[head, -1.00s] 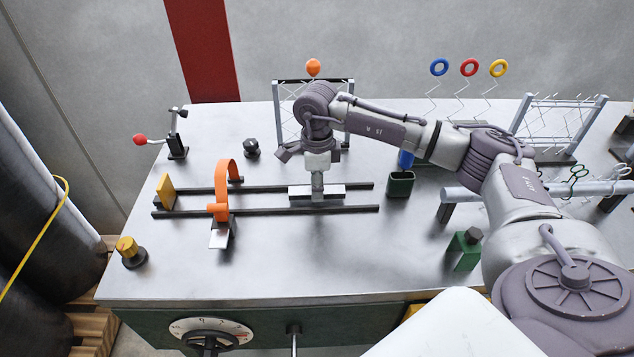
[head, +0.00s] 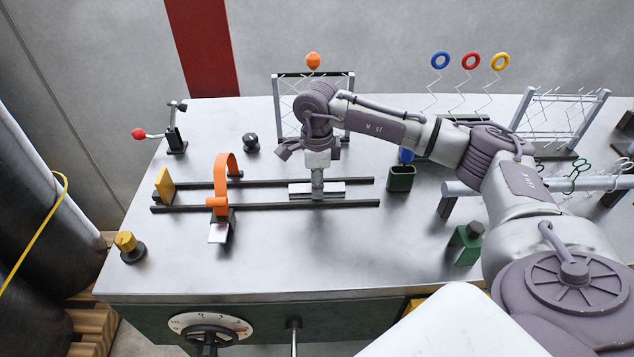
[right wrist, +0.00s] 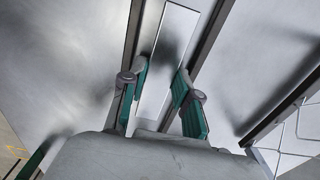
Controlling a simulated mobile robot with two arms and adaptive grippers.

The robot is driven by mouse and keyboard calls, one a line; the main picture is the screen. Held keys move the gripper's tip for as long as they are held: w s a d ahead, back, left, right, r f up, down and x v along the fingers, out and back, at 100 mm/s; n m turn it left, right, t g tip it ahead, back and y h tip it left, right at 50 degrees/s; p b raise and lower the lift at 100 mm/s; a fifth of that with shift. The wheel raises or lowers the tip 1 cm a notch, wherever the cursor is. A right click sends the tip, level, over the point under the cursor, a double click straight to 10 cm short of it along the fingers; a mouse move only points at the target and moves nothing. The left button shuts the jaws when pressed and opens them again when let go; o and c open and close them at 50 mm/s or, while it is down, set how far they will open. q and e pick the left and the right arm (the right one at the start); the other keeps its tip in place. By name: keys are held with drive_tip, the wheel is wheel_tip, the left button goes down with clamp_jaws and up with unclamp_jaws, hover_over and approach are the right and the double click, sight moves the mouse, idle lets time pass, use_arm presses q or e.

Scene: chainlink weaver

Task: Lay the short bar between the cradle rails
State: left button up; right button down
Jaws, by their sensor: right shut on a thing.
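The short bar is a silver block (head: 300,190) at the right part of the cradle, lengthwise between the two dark rails. The far rail (head: 262,187) and the near rail (head: 265,207) run left to right on the bench. My right gripper (head: 317,192) points down over the bar and is shut on it. In the right wrist view the bar (right wrist: 170,50) lies between the green fingers (right wrist: 160,85), with a rail along each side. Whether its underside touches the bench cannot be told. My left gripper is not in view.
An orange arch clamp (head: 222,170) spans the rails to the left, beside a yellow end block (head: 164,185). A wire rack (head: 290,100) stands behind my gripper.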

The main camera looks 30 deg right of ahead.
drive_tip(key=c, duration=0.8)
unclamp_jaws()
drive_tip(key=shift+o, duration=0.2)
drive_tip(key=shift+s, duration=0.1)
